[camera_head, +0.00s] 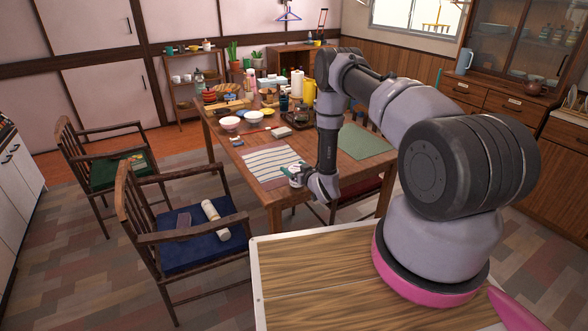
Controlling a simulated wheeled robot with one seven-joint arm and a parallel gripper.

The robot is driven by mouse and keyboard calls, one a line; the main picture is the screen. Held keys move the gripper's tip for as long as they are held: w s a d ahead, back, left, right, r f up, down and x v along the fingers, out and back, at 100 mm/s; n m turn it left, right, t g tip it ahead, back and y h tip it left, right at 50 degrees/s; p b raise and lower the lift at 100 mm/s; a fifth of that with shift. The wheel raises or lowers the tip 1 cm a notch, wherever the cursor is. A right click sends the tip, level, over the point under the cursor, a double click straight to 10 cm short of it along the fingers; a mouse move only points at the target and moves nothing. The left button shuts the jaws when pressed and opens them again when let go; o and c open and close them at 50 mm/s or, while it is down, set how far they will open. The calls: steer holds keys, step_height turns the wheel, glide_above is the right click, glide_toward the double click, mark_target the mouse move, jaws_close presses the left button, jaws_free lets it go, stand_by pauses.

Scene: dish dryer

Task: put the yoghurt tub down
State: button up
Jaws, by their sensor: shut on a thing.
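A small pale tub with some teal on it, which I take to be the yoghurt tub (293,169), is at the front edge of the wooden dining table (275,200). My gripper (302,178) is shut on it, beside the striped placemat's right end. The wrist and fingers hide part of the tub. I cannot tell whether the tub touches the table or hangs just above it.
A striped placemat (262,165) and a green placemat (358,143) lie on the table. White bowls (229,123), a yellow jug (308,93) and several other items crowd the far part. Chairs (185,232) stand at the left.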

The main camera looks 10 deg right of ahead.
steer(key=shift+f, duration=0.15)
steer(key=shift+f, duration=0.35)
